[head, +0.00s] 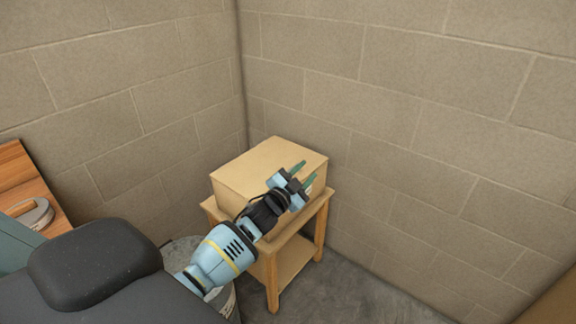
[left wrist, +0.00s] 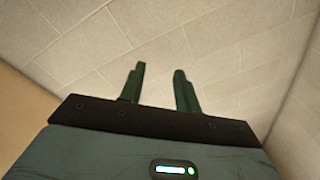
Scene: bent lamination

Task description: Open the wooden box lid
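The wooden box (head: 245,172) is light tan and sits on a small wooden table (head: 272,272) in the corner of the room. Its flat top is shut, with no gap that I can make out. My left gripper (head: 304,172) is in front of the box's right part, and my arm hides some of its front. The two green fingers stand apart with nothing between them, as the left wrist view (left wrist: 158,82) also shows. I cannot tell whether they touch the box. My right gripper is not in view.
Block walls (head: 420,100) stand close behind and to the left of the box. A wooden surface (head: 25,185) with a grey roll-like object (head: 36,214) is at the far left. A pale round container (head: 181,250) stands left of the table.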

